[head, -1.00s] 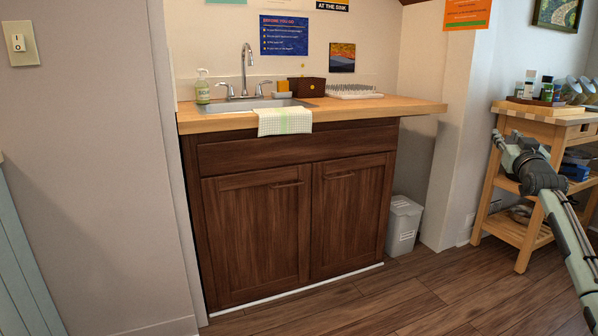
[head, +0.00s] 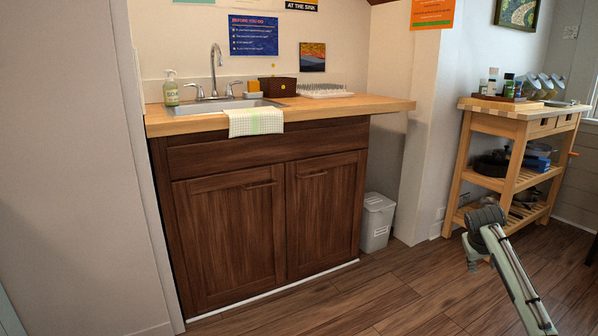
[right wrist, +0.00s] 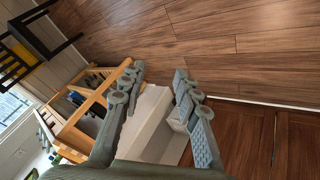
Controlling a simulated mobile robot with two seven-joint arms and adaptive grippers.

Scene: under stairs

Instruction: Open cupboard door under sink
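The dark wooden sink cupboard has a left door (head: 229,235) and a right door (head: 325,213), both shut. Each door has a horizontal bar handle near its top: the left handle (head: 260,185) and the right handle (head: 312,175). My right gripper (head: 471,251) is low at the right in the head view, well apart from the cupboard. In the right wrist view my right gripper (right wrist: 158,84) has its two fingers spread with nothing between them. The cupboard doors (right wrist: 297,145) show at the lower right there. My left gripper is not in view.
A white bin (head: 377,222) stands at the cupboard's right side. A wooden trolley (head: 515,165) with jars and pans stands farther right. A towel (head: 255,121) hangs over the counter edge (head: 345,108). The floor in front is clear.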

